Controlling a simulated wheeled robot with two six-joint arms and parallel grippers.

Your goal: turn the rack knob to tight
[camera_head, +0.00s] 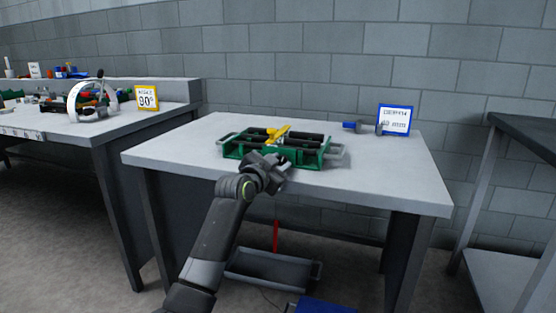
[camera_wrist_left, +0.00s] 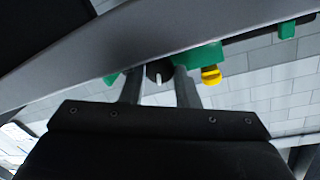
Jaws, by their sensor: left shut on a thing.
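The green rack (camera_head: 312,157) with dark bars and grey end handles lies on the light grey table. In the left wrist view, a dark round knob (camera_wrist_left: 158,70) with a white mark sits between my two fingers, at the rack's green body (camera_wrist_left: 205,57). My left gripper (camera_head: 273,167) is at the rack's front side, and its fingers also show in the left wrist view (camera_wrist_left: 159,84). It is shut on the knob. The gripper hides the knob in the head view. No tight marking is readable. My right gripper is not in view.
A yellow part (camera_head: 277,134) stands up on the rack. Behind right are a blue-and-grey tool (camera_head: 361,127) and a blue-framed depth sign (camera_head: 394,120). The table (camera_head: 400,181) is clear at its right and front. A cluttered bench (camera_head: 60,122) stands left.

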